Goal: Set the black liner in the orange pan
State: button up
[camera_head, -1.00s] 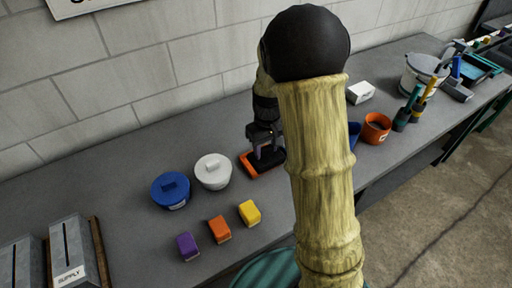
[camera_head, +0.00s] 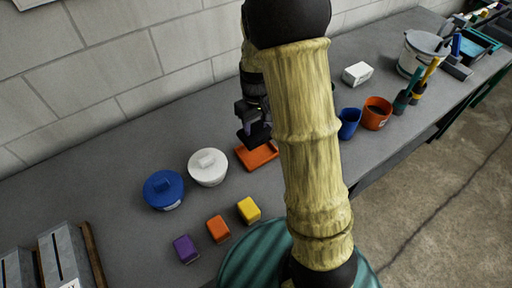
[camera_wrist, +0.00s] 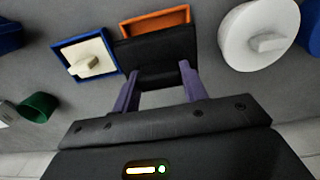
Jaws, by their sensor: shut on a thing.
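The orange pan (camera_head: 262,158) lies on the grey bench, right of the white lidded pot, its floor bare orange in the head view. My gripper (camera_head: 253,130) is above the bench at the pan's far side. It is shut on the black liner (camera_wrist: 158,47), which hangs clear of the pan in the head view. In the wrist view the liner sits between the purple fingers (camera_wrist: 160,80) and overlaps the orange pan (camera_wrist: 155,19), hiding much of it. The liner's underside is hidden.
A white lidded pot (camera_head: 208,168) and a blue lidded pot (camera_head: 163,190) stand left of the pan. Purple, orange and yellow blocks (camera_head: 248,210) lie in front. Blue and orange cups (camera_head: 377,114) stand right.

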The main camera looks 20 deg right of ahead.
aim_at(256, 123)
notch_tip(256, 123, down, 5)
jog(key=shift+f, duration=0.1)
jog(key=shift+f+p, duration=0.55)
jog(key=shift+f, duration=1.35)
jog(key=shift+f, duration=0.15)
jog(key=o, duration=1)
notch_tip(256, 123, up, 12)
jog(key=shift+r+b, duration=0.2)
jog(key=shift+b, duration=0.65)
